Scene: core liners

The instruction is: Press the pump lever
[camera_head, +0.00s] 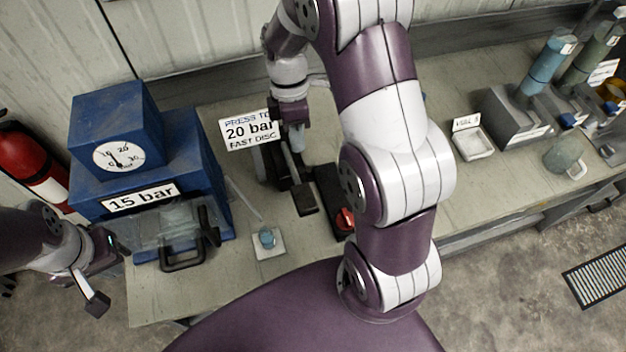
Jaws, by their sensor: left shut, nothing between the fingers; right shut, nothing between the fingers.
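The black pump lever (304,196) stands on the bench, slanting toward the front, with a flat dark end. My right gripper (297,142) is shut and empty, pointing down at the lever's upper part; I cannot tell whether it touches. The blue press box (118,116) carries a round gauge (118,156) and a plate reading "15 bar" (141,198). A sign (249,131) by the lever reads "PRESS TO 20 bar FAST DISC". My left gripper (97,303) is shut and empty, off the bench's left front corner.
A small blue piece on a white pad (268,242) lies at the front of the bench. A black base with a red part (344,219) is partly hidden by my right arm. A white tray (474,144), grey racks and bottles stand right. A fire extinguisher (32,163) is far left.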

